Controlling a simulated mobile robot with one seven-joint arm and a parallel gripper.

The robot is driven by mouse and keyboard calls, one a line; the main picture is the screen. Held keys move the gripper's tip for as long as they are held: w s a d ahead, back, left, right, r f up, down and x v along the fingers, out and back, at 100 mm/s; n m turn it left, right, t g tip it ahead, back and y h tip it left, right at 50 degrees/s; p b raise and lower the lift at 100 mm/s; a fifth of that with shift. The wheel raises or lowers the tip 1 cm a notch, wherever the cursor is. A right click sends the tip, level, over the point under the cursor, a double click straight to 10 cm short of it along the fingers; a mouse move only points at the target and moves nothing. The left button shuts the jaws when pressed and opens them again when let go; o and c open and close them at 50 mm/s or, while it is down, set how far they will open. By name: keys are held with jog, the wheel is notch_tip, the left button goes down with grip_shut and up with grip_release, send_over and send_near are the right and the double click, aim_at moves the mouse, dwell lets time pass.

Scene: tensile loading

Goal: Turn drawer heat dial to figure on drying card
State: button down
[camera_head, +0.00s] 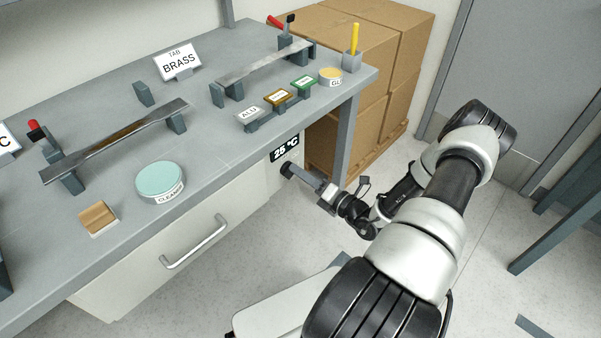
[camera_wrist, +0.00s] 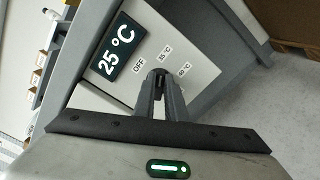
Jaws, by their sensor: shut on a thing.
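The heat dial (camera_head: 286,169) is a small dark knob on the pale front panel under the bench top, right of the drawer. My gripper (camera_head: 297,173) is shut on it, and the fingers hide most of the knob. In the wrist view the fingers (camera_wrist: 160,88) close around the dark dial (camera_wrist: 158,73). Printed marks ring it: OFF (camera_wrist: 139,65) at the left, 35 °C (camera_wrist: 165,54) above, and a blurred figure (camera_wrist: 184,70) at the right. The display (camera_head: 285,148) reads 25 °C. A card (camera_head: 178,62) reads TAB BRASS; I cannot make out a drying card.
The drawer handle (camera_head: 195,242) sticks out left of my gripper. The bench leg (camera_head: 346,140) stands right of the panel, with cardboard boxes (camera_head: 400,50) behind. A cleaner tub (camera_head: 160,182) and metal strips stand on the bench. The floor in front is clear.

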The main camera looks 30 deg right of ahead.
jog(key=c, duration=1.8)
grip_release()
jog(key=p+v, duration=0.1)
jog(key=v, duration=1.6)
jog(key=shift+s, duration=0.2)
